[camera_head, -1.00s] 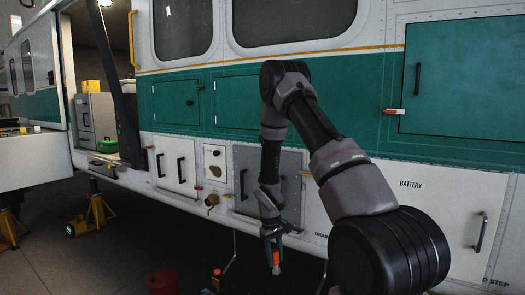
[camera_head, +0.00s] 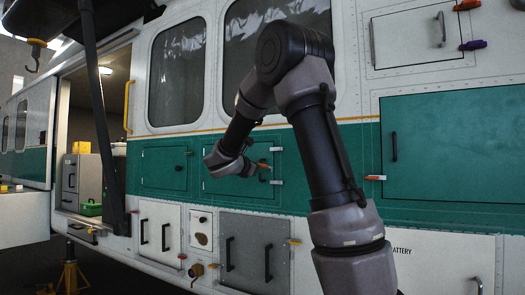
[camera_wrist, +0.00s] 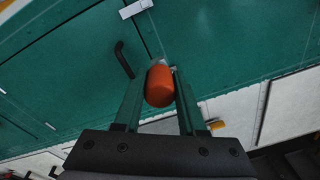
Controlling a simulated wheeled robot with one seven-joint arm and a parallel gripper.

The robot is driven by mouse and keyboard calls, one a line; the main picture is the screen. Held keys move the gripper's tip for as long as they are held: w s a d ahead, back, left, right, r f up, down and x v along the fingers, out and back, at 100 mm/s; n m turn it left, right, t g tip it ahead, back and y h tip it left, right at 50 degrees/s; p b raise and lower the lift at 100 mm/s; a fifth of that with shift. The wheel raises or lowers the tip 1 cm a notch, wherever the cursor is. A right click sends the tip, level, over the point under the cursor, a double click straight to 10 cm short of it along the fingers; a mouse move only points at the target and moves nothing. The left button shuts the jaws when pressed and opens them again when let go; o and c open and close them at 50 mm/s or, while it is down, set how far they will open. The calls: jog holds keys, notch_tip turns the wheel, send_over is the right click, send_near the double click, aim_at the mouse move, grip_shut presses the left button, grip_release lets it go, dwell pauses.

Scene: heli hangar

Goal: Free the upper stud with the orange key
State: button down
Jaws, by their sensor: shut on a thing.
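My gripper (camera_wrist: 158,100) is shut on the orange key (camera_wrist: 160,86), whose rounded end faces the wrist camera. In the head view the key (camera_head: 264,165) shows as a small orange spot at the right part of a green hatch (camera_head: 225,178). My gripper is mostly hidden behind my wrist there. Two pale fittings sit at the hatch's right edge, an upper one (camera_head: 276,149) and a lower one (camera_head: 277,182). The key appears between them in height. A pale fitting (camera_wrist: 160,62) shows just behind the key in the wrist view. Whether the key touches it, I cannot tell. No stud is clearly visible.
A dark handle (camera_wrist: 124,60) stands out from the hatch close left of the key. A grey door (camera_head: 250,250) with two handles is below. A larger green panel (camera_head: 455,150) with an orange-tipped latch (camera_head: 375,178) is right of my arm.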

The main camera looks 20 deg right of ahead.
aim_at(263, 165)
jog(key=shift+t+h, duration=0.3)
jog(key=shift+t, duration=0.1)
jog(key=r, duration=0.5)
jog(key=s+r, duration=0.1)
jog(key=r, duration=0.1)
jog(key=shift+d+r, duration=0.15)
jog(key=shift+x, duration=1.65)
jog(key=shift+w+d+r, duration=0.15)
jog(key=shift+d, duration=0.15)
jog(key=shift+x, duration=1.4)
dwell(1.4)
dwell(0.4)
jog(key=shift+m, duration=0.9)
jog(key=shift+m, duration=0.3)
